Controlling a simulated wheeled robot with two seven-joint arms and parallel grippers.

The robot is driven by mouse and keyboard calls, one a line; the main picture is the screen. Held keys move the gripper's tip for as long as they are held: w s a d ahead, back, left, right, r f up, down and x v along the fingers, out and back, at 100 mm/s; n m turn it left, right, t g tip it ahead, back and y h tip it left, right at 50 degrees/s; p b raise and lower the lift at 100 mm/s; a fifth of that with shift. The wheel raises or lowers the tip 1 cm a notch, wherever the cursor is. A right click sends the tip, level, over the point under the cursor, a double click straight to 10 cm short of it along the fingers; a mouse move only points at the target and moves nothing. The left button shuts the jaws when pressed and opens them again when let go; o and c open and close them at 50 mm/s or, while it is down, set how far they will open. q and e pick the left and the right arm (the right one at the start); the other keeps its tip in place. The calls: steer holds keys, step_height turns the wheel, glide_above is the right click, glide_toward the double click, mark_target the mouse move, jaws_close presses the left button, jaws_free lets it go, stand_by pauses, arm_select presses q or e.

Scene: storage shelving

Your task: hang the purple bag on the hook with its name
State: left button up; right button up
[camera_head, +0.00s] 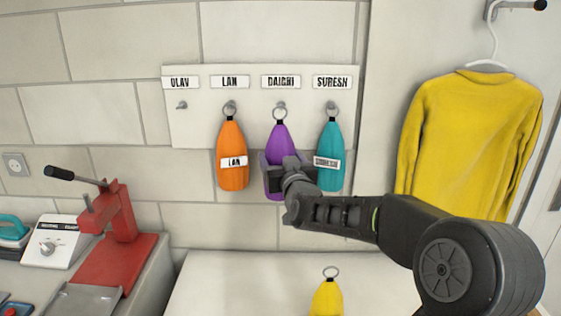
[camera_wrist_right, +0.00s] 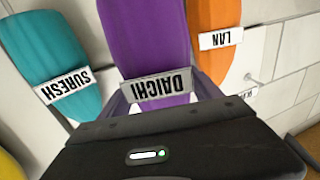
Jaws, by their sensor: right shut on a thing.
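The purple bag (camera_head: 279,137) hangs upright below the DAICHI sign (camera_head: 281,82) on the white hook board (camera_head: 195,128). In the right wrist view the purple bag (camera_wrist_right: 147,38) carries a DAICHI label (camera_wrist_right: 156,86). Its ring is at the DAICHI hook (camera_head: 281,105); I cannot tell whether the ring is around the hook or just in front of it. My right gripper (camera_head: 276,170) is shut on the bag's lower part and covers its label in the head view. My left gripper is out of view.
An orange LAN bag (camera_head: 231,138) and a teal SURESH bag (camera_head: 329,137) hang close on either side. The OLAV hook (camera_head: 181,105) is empty. A yellow bag (camera_head: 327,298) is on the white surface below. A yellow sweater (camera_head: 468,140) hangs at right; a red press (camera_head: 110,240) stands at left.

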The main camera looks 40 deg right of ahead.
steer(key=w+d+b, duration=0.1)
steer(key=w+d, duration=0.2)
steer(key=w, duration=0.1)
steer(key=shift+w+d+f+b, duration=0.3)
steer(key=shift+w+d+f, duration=0.1)
stand_by(0.5)
stand_by(0.6)
steer(key=o, duration=2.2)
steer(key=shift+c, duration=0.2)
steer(key=shift+d+f, duration=0.1)
